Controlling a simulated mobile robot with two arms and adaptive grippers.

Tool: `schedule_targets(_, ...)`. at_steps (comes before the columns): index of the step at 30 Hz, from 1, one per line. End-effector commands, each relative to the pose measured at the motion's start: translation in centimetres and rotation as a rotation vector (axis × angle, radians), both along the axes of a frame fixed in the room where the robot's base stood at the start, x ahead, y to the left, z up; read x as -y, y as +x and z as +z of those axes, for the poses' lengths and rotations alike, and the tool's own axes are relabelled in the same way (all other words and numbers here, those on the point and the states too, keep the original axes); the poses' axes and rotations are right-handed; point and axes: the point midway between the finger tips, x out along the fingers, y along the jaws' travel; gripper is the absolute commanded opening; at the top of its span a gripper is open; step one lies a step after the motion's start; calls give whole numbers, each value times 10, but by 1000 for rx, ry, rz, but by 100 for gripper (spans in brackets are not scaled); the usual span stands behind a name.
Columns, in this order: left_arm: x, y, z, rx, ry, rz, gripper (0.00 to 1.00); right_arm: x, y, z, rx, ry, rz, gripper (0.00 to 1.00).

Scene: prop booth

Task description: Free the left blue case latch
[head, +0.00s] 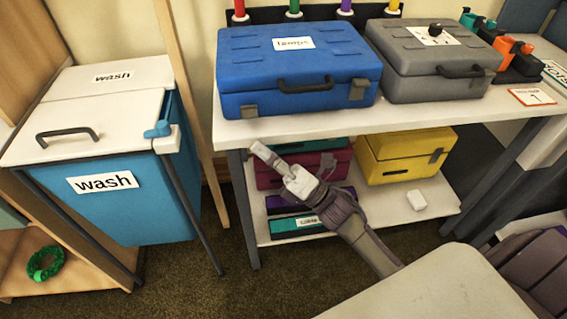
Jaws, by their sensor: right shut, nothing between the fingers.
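The blue case (240,65), with a "lamps" label, sits closed on the white table. Its left latch (249,111) is a small grey tab low on the front, below the lid seam, and looks folded down. Its right latch (358,89) sits higher, across the seam. A dark handle (305,85) is between them. My right gripper (260,150) is shut and empty. In the picture it lies just below the table's front edge and the left latch, apart from the latch. My left gripper is not in view.
A grey case (405,85) stands close to the right of the blue case on the white table (290,127). A lower shelf holds a yellow case (400,165) and a maroon case (268,178). A blue "wash" bin (165,205) stands left.

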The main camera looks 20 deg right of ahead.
Motion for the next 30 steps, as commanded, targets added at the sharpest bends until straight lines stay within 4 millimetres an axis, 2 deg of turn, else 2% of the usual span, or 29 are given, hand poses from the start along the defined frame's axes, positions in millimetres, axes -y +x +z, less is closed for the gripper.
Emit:
schedule_targets(3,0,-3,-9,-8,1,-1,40,1,13,17,2,-2,0,0)
schedule_targets(9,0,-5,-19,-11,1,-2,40,5,25,29,0,-1,1,0)
schedule_targets(27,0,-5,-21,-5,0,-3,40,6,32,33,-14,3,1,0)
schedule_targets(30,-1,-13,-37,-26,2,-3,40,5,41,36,-35,10,1,0)
